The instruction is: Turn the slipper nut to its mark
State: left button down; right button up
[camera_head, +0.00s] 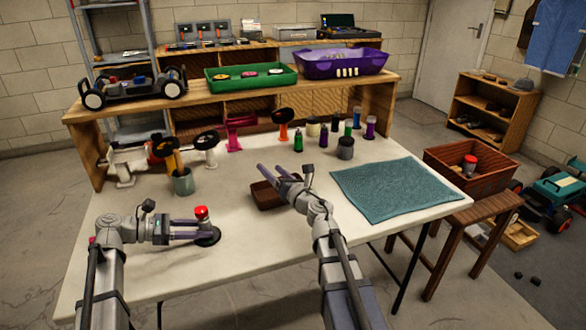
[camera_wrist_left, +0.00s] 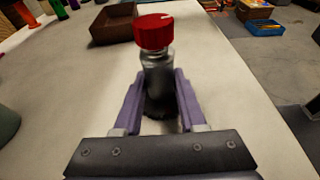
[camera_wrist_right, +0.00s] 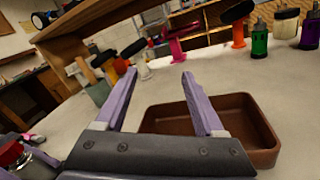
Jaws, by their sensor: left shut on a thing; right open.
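The slipper nut, a red knob (camera_head: 201,211) with a pale line on its top, sits on a grey metal post with a dark round base (camera_head: 208,239). The red knob (camera_wrist_left: 153,31) is also in the left wrist view, above the post (camera_wrist_left: 157,72). My left gripper (camera_wrist_left: 158,88) is shut on the post, one finger on each side, below the knob. The base is partly hidden between the fingers. My right gripper (camera_head: 272,171) is open and empty, over the table by a brown tray (camera_wrist_right: 262,140). The red knob also shows at the lower left of the right wrist view (camera_wrist_right: 10,154).
A teal mat (camera_head: 395,190) covers the table's right. Several bottles stand at the back, and a grey-green cup with tools (camera_head: 183,183) stands at the left. Behind are a green bin (camera_head: 250,84), a purple bin (camera_head: 340,66) and a car chassis (camera_head: 133,88). The front table is clear.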

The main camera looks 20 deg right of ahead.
jog(key=d+m+h, duration=0.2)
jog(key=d+h, duration=0.1)
jog(key=d+m+h, duration=0.2)
jog(key=d+m, duration=0.1)
jog(key=shift+d+f+h, duration=0.2)
jog(key=shift+h, duration=0.2)
pick_arm(q)
jog(key=shift+c, duration=2)
grip_release()
